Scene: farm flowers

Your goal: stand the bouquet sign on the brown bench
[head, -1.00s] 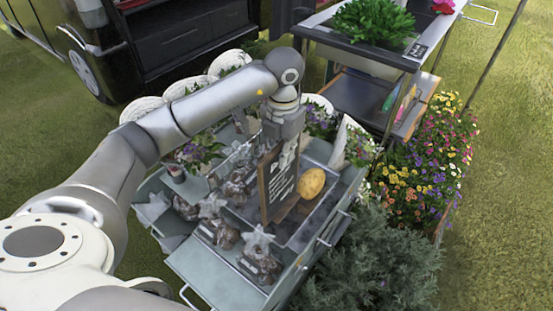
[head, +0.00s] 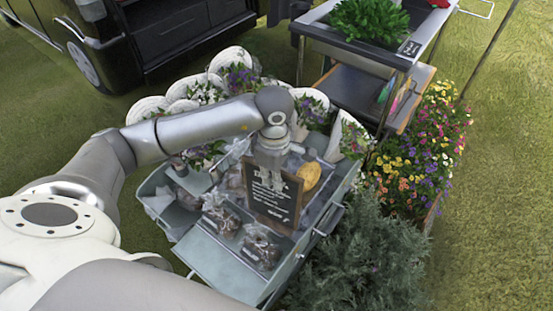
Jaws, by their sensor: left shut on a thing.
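The bouquet sign (head: 268,205), a dark board with white lettering in a brown wooden frame, is upright over the grey-green display cart (head: 215,272). My left gripper (head: 271,172) is shut on its top edge. The sign's written face is turned toward me. I cannot tell whether its lower edge touches the cart. I cannot make out a brown bench for certain; a brown-edged surface (head: 410,112) shows under the grey table at the back right. My right gripper is not in view.
Wrapped bags (head: 262,248) fill the cart's front compartments, and a round yellow-brown item (head: 308,176) is just behind the sign. Flowers in white wraps (head: 236,70) line its back. A bush (head: 355,255) and colourful flowers (head: 425,155) stand at the right. Grass is open at far right.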

